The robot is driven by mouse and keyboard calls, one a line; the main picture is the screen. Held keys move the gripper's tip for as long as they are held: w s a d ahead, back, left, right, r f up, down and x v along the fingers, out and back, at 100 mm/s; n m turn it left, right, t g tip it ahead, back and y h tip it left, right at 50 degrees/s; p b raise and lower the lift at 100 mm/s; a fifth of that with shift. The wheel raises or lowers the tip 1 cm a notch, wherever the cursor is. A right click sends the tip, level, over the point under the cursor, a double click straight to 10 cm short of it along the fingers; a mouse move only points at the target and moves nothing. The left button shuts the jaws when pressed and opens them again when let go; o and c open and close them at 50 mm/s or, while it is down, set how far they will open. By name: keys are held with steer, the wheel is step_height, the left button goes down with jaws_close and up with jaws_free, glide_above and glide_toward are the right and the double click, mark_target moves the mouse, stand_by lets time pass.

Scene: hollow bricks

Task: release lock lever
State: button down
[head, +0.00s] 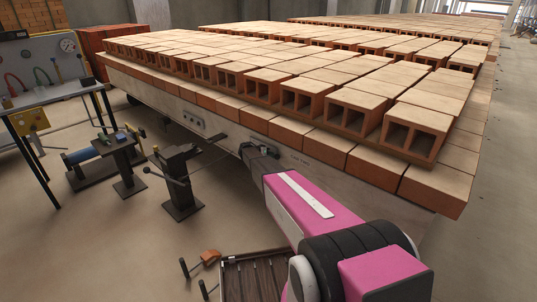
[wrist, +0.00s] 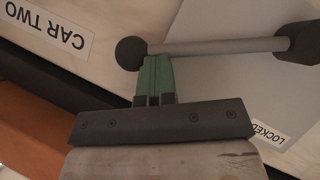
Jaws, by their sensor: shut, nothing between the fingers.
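The lock lever (wrist: 215,47) shows in the wrist view as a grey rod with a black ball knob (wrist: 131,53) at its left end and a dark pivot (wrist: 297,43) at its right. It lies nearly level in the picture, against a pale grey plate (wrist: 235,90) that bears a "LOCKED" label (wrist: 268,133). My gripper (wrist: 155,59) has its green fingers shut with nothing between them. Their tips are at the rod just right of the knob; I cannot tell whether they touch. In the head view my gripper (head: 261,152) is at the car's side, where the lever cannot be made out.
The car (head: 160,100) carries stacked hollow bricks (head: 310,98) and bears a "CAR TWO" label (wrist: 53,32). A dark post stand (head: 181,180) with a handle and a smaller stand (head: 123,165) are to the left. A workbench (head: 50,93) is farther left. The right floor is clear.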

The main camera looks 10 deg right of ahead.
steer(key=shift+s+d+f, duration=0.2)
steer(key=shift+s+d, duration=0.05)
stand_by(0.4)
steer(key=r, duration=0.1)
steer(key=w+a+r, duration=0.1)
steer(key=r, duration=0.1)
steer(key=shift+w+a+r, duration=0.15)
steer(key=shift+a+r, duration=0.15)
steer(key=shift+a, duration=0.05)
steer(key=v, duration=1)
steer(key=shift+a+r, duration=0.1)
steer(key=shift+a, duration=0.05)
steer(key=s+r+n+g+y, duration=0.1)
steer(key=s+n+y, duration=0.2)
steer(key=s, duration=1.9)
steer(key=s+d+r+n+g+y, duration=0.1)
steer(key=s+n+y, duration=0.3)
steer(key=s, duration=1.8)
steer(key=g+y, duration=0.1)
steer(key=y, duration=0.4)
steer(key=shift+s, duration=0.4)
